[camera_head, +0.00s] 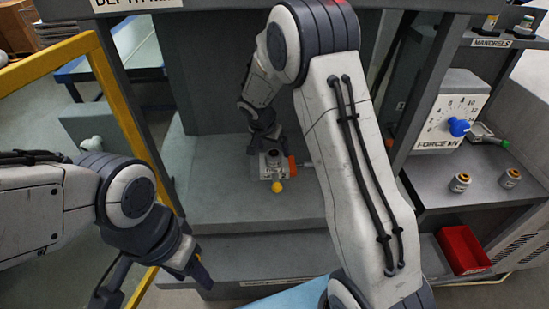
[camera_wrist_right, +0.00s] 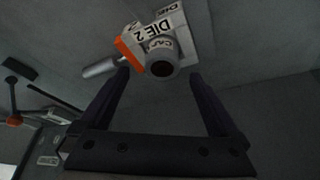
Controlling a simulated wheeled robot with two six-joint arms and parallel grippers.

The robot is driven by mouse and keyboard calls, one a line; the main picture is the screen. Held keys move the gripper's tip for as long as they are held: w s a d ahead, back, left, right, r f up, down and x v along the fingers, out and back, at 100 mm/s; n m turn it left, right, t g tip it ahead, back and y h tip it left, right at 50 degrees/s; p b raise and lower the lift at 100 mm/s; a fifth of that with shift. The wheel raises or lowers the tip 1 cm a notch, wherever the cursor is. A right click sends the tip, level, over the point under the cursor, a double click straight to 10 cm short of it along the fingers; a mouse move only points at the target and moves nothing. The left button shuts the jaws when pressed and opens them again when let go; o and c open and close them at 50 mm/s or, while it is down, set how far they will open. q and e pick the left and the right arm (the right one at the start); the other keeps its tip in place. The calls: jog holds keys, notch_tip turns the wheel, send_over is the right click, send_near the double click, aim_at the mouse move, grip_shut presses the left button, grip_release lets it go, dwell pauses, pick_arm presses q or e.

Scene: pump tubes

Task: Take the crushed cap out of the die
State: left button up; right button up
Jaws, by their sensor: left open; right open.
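The die (camera_head: 268,171) is a small grey metal block with an orange part on the bench in the head view. The right wrist view shows it as a pale block (camera_wrist_right: 199,30) labelled "DIE 2". A short grey cylinder (camera_wrist_right: 159,53) with a dark round end and a label starting "CA" sits at the die; it looks like the cap. My right gripper (camera_wrist_right: 160,76) is open, its fingers either side of the cylinder's line; contact cannot be told. In the head view it hangs just above the die. My left gripper (camera_head: 203,277) is low at the left, away from the die.
A force dial (camera_head: 450,112) with a blue knob, two small jars (camera_head: 460,182) and a red bin (camera_head: 463,249) are at the right. A yellow frame post (camera_head: 122,118) stands at the left. The bench beside the die is clear.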

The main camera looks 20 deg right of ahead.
aim_at(274, 153)
jog(key=p+x, duration=0.1)
jog(key=x, duration=0.3)
jog(key=shift+w+a+f, duration=0.1)
jog(key=shift+a+f, duration=0.05)
jog(key=shift+f, duration=0.1)
jog(key=shift+c, duration=0.4)
grip_shut()
jog(key=shift+r, duration=0.2)
